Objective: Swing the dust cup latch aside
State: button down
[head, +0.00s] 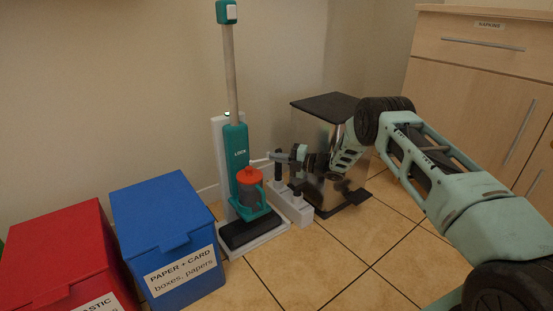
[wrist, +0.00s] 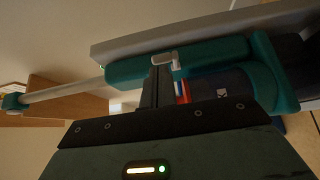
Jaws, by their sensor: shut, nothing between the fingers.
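An upright teal vacuum cleaner (head: 236,146) stands on a white dock. Its dust cup (head: 250,188) has an orange-red top and a grey body. In the wrist view the vacuum's teal body (wrist: 215,55) lies sideways across the picture, with the dust cup (wrist: 222,84) below it. A small pale grey latch (wrist: 166,58) sits on the teal body near the cup's red end. My gripper (wrist: 158,74) is shut and empty, its tips right at the latch; I cannot tell whether they touch. In the head view my gripper (head: 272,157) is just right of the vacuum, and the latch cannot be made out.
A blue paper bin (head: 165,235) and a red plastic bin (head: 60,260) stand at the left. Beside the vacuum is a white stand (head: 292,207) with dark attachments. A metal bin with a black lid (head: 325,105) stands behind my arm. Wooden drawers (head: 485,75) are at the right.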

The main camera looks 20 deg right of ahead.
jog(key=shift+r, duration=0.1)
notch_tip(320, 180, up, 10)
jog(key=p, duration=0.5)
jog(key=shift+p, duration=0.4)
